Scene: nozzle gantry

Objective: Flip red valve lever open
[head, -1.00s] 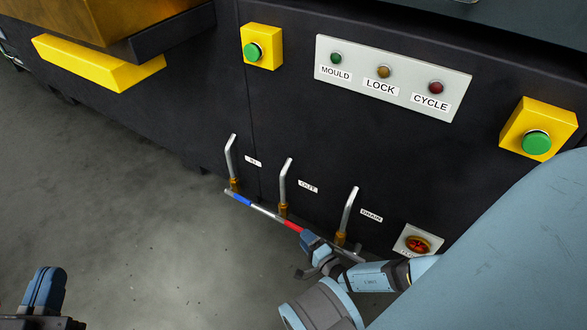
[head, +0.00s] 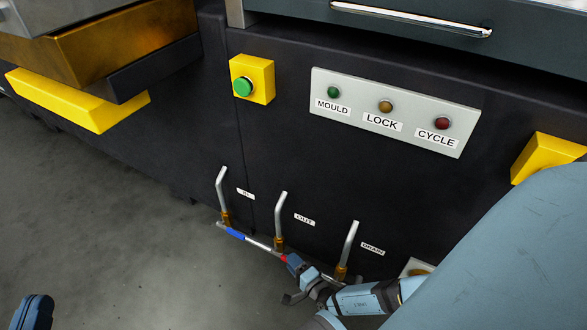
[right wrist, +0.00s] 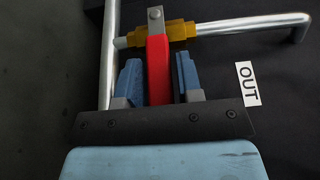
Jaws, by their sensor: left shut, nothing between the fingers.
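The red lever (right wrist: 158,68) is attached to the brass valve (right wrist: 176,31) on the OUT pipe and lies roughly alongside the silver pipe (right wrist: 108,55). In the head view only a small bit of the red lever (head: 284,258) shows by my right gripper (head: 290,264). In the right wrist view my right gripper (right wrist: 160,82) is open, one blue finger on each side of the red lever, with narrow gaps. My left gripper (head: 35,312) is shut and empty at the bottom left corner, partly out of frame, far from the lever.
A blue lever (head: 235,235) lies by the IN pipe (head: 220,188). The OUT pipe (head: 279,214) and DRAIN pipe (head: 348,243) rise in front of the dark machine panel (head: 300,165). Grey floor (head: 120,235) is clear at left. My right arm hides the lower right.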

